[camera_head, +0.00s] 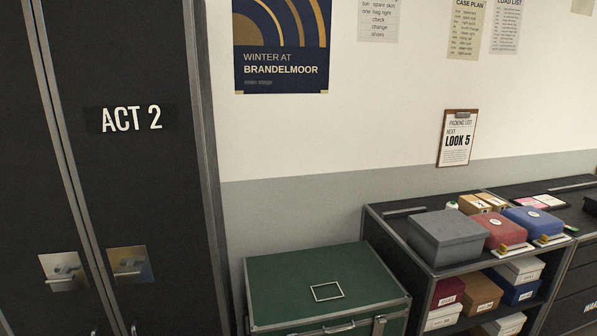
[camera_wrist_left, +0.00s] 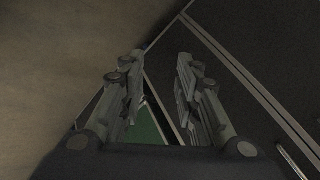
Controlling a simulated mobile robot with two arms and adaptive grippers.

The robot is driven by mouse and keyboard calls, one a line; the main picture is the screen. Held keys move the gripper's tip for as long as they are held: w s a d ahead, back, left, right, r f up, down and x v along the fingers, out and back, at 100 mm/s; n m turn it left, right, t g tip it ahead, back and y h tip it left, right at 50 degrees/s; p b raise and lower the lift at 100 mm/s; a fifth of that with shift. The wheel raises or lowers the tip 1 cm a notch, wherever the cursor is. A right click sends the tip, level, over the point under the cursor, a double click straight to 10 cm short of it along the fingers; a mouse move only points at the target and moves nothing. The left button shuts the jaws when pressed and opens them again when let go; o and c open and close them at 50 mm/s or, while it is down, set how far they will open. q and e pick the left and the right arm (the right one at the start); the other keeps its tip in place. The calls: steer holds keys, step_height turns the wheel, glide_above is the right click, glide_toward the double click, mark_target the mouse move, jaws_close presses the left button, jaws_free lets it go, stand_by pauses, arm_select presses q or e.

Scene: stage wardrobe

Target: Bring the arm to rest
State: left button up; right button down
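My left gripper (camera_wrist_left: 158,95) shows in the left wrist view with its two fingers apart and nothing visible between them. Beyond its fingers are dark panels with metal edging and a patch of green. Neither arm nor gripper appears in the head view. My right gripper is not seen in either view.
A black wardrobe case (camera_head: 130,190) marked ACT 2 stands at the left. A green trunk (camera_head: 290,285) with a closed lid is at its right. A dark shelf unit (camera_head: 385,230) at the right bears a grey box (camera_head: 445,237), a red box (camera_head: 497,230) and a blue box (camera_head: 537,221).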

arm_select(q)
steer(key=s+d+f+n+g, duration=0.1)
steer(key=s+d+f+g, duration=0.1)
steer(key=s, duration=0.7)
steer(key=s+d+f+n+g+h, duration=0.1)
steer(key=s+d+f+n+g, duration=0.1)
steer(key=s+d+f, duration=0.3)
steer(key=s+d+f+n+g+h, duration=0.1)
steer(key=s+d+f+n, duration=0.1)
steer(key=s+f, duration=0.5)
steer(key=s+d, duration=0.1)
steer(key=s, duration=0.5)
steer(key=shift+s+d+g+b, duration=0.35)
steer(key=shift+s+g, duration=0.05)
